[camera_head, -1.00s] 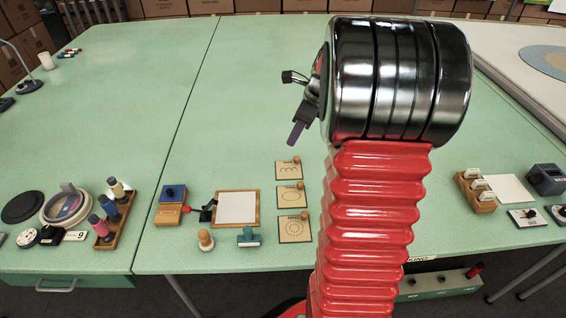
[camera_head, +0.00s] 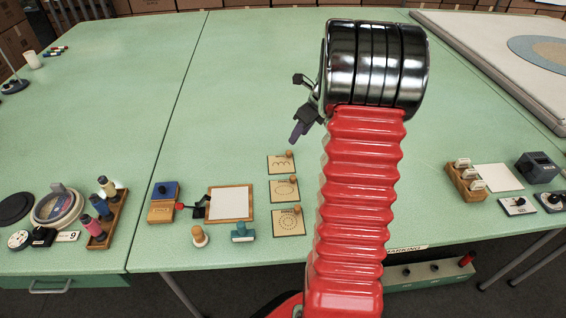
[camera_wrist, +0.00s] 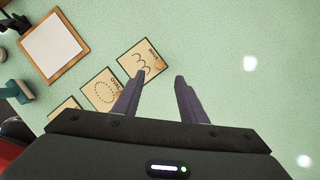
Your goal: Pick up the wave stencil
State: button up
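The wave stencil (camera_head: 277,170) is a small tan card with a wavy cut-out and a round wooden knob at its corner. It lies flat on the green table, the farthest card in a column. In the wrist view the wave stencil (camera_wrist: 133,58) lies beyond my left finger, whose tip overlaps its lower edge in the picture. My gripper (camera_wrist: 160,77) is open and empty, its dark purple fingers well apart. In the head view my gripper (camera_head: 298,110) is in the air above the table, up and right of the card. The oval stencil (camera_head: 274,192) lies just nearer.
A third stencil with a dotted circle (camera_head: 280,228) ends the column. Left are a wood-framed white board (camera_head: 231,204), a teal stamp (camera_head: 242,236) and a wooden-handled stamp (camera_head: 199,238). The table's middle beyond the cards is clear.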

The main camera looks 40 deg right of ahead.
send_over(289, 151)
jog(key=s, duration=0.3)
jog(key=shift+w+d+f, duration=0.1)
jog(key=shift+w+f, duration=0.05)
jog(key=shift+f, duration=2.25)
jog(key=shift+x, duration=2.6)
jog(key=shift+d, duration=0.1)
grip_shut()
jog(key=shift+r, duration=0.1)
notch_tip(289, 151, up, 10)
